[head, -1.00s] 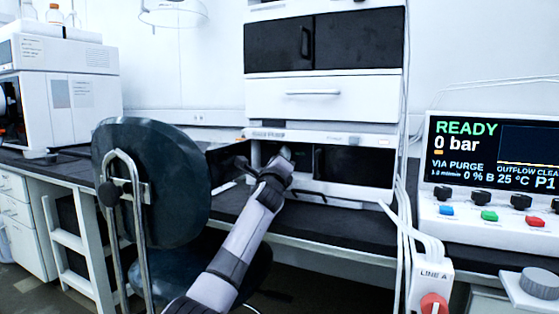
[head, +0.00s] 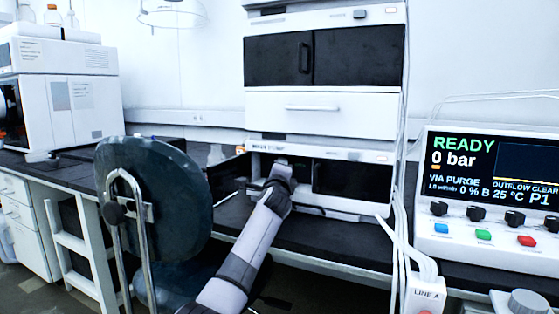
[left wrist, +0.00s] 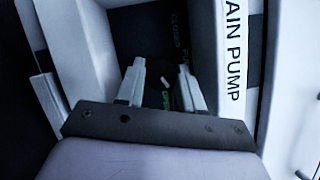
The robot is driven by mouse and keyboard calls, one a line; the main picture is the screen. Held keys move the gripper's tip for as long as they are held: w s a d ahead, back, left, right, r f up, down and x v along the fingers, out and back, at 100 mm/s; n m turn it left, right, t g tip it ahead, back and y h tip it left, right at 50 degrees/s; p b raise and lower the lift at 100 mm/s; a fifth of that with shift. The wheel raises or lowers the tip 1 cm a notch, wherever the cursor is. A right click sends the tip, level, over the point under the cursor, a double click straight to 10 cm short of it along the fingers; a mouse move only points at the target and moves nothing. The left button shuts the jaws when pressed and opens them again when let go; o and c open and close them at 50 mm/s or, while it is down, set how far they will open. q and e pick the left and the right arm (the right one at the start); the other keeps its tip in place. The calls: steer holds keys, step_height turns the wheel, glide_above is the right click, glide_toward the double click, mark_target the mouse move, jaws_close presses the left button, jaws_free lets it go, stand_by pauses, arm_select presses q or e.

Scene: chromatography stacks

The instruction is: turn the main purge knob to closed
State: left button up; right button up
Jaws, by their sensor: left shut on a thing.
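The main pump (head: 350,153) is the lowest module of the white stack in the head view. My left gripper (head: 282,163) reaches into its left bay. In the left wrist view, the left gripper (left wrist: 161,82) has one finger on each side of a dark purge knob (left wrist: 164,92) and is shut on it. A small pale mark shows on the dark knob between the fingers. A dim CLOSED label (left wrist: 179,38) lies above, and a green OPEN label (left wrist: 166,100) lies below. The knob's outline is hard to make out. My right gripper is not in view.
The MAIN PUMP lettering (left wrist: 234,52) runs along the panel right of the fingers. A dark chair (head: 150,195) stands left of my arm. A control panel (head: 490,200) reads READY and 0 bar at the right. White tubes (head: 397,235) hang beside the stack.

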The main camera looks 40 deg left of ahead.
arm_select(q)
steer(key=n+p, duration=0.1)
steer(key=p, duration=0.1)
steer(key=n+g+p, duration=0.1)
steer(key=n, duration=0.1)
steer(key=shift+d+r+h+p, duration=0.1)
steer(key=shift+r+h+p, duration=0.2)
steer(key=shift+r+p, duration=0.1)
steer(key=n+g+h+p, duration=0.1)
steer(key=n+p, duration=0.3)
steer(key=p, duration=0.2)
steer(key=shift+r, duration=0.15)
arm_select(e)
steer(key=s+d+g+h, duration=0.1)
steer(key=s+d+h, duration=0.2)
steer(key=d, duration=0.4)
arm_select(q)
steer(key=n+h+p, duration=0.1)
steer(key=n+p, duration=0.1)
steer(key=p, duration=0.3)
steer(key=shift+n+g+h, duration=0.3)
steer(key=shift+f+n+h+p, duration=0.35)
steer(key=shift+n+p, duration=0.45)
steer(key=shift+p, duration=0.6)
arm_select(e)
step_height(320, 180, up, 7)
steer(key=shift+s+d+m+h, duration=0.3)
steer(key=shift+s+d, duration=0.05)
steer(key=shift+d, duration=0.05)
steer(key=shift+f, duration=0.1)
